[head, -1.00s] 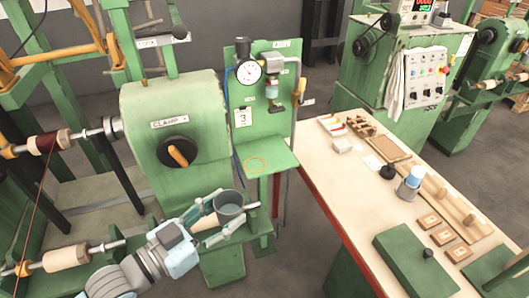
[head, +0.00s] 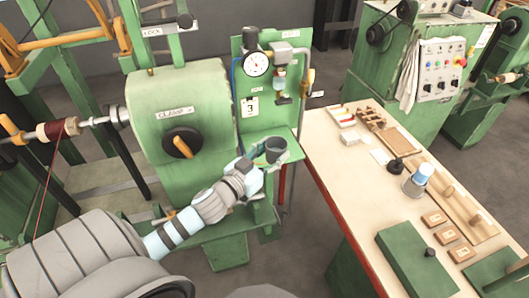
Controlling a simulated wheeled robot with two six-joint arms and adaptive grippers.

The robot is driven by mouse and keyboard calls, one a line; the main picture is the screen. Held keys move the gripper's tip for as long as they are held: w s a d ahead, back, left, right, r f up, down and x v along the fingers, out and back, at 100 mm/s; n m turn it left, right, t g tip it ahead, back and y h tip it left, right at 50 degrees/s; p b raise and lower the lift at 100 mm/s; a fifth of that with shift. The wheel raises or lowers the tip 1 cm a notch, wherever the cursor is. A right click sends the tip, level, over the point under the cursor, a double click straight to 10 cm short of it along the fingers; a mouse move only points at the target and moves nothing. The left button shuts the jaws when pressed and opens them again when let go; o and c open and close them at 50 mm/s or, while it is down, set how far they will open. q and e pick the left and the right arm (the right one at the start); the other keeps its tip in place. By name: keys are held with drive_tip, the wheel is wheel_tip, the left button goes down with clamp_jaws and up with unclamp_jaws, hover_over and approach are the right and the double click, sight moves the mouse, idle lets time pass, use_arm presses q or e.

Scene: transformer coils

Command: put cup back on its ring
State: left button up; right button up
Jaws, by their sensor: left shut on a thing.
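The cup (head: 276,147) is a small dark grey open vessel. In the head view it is upright in my left gripper (head: 268,160), which is shut on it. The gripper and cup are at the green shelf (head: 289,133) below the gauge panel. I cannot tell whether the cup's base touches the shelf. The orange ring marked on the shelf is hidden behind the cup and gripper. My right gripper is not in view.
The green panel with a dial gauge (head: 257,64) rises behind the shelf. The green clamp housing (head: 207,103) with its orange-handled knob stands left of it. The cream workbench (head: 345,175), holding wooden parts and a blue-topped container (head: 416,180), lies to the right.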

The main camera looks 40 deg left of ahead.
sight(259, 159)
use_arm(q)
drive_tip(key=w+a+n+g+y+p, duration=0.15)
drive_tip(key=w+a+n+y, duration=0.25)
drive_tip(key=w+a+y, duration=0.45)
drive_tip(key=shift+n+h, duration=0.4)
drive_tip(key=shift+h, duration=0.35)
drive_tip(key=f+b, duration=0.2)
drive_tip(key=f, duration=0.1)
drive_tip(key=s+a+f+b, duration=0.1)
drive_tip(key=f+b, duration=0.1)
drive_tip(key=f, duration=0.2)
drive_tip(key=a+f+b, duration=0.1)
drive_tip(key=f+b, duration=0.1)
drive_tip(key=f, duration=0.2)
drive_tip(key=shift+s+f, duration=0.25)
drive_tip(key=shift+s, duration=0.05)
drive_tip(key=shift+s+d+r, duration=0.1)
drive_tip(key=shift+r, duration=0.1)
drive_tip(key=shift+f, duration=0.1)
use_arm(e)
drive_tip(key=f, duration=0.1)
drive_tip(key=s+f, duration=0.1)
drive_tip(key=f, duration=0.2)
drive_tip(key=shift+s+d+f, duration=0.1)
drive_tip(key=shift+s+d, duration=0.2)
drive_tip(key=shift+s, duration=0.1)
use_arm(q)
drive_tip(key=o, duration=1.3)
